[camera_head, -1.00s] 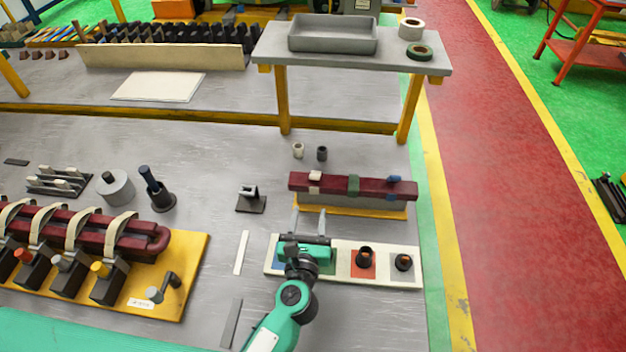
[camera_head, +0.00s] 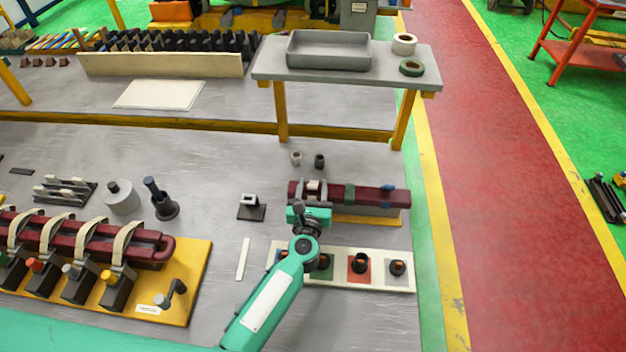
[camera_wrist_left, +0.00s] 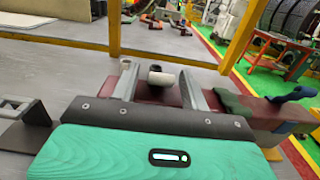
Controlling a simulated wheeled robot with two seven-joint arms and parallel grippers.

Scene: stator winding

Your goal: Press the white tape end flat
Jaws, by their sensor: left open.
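A dark red bar (camera_head: 372,196) lies level on a grey block with a yellow base. The white tape end (camera_head: 313,185) is on the bar near its left end. My left gripper (camera_head: 313,187) is at this end of the bar. In the left wrist view its two fingers (camera_wrist_left: 160,88) are apart, one on each side of the white tape end, with nothing clamped. Whether the fingers touch the bar cannot be told. My right gripper is not in view.
A green band (camera_head: 349,195) and a blue piece (camera_head: 388,188) sit farther right on the bar. Two small cups, white (camera_head: 296,158) and dark (camera_head: 319,161), stand behind it. A pale panel (camera_head: 340,283) with dark round holders lies in front. A small dark stand (camera_head: 251,207) is left.

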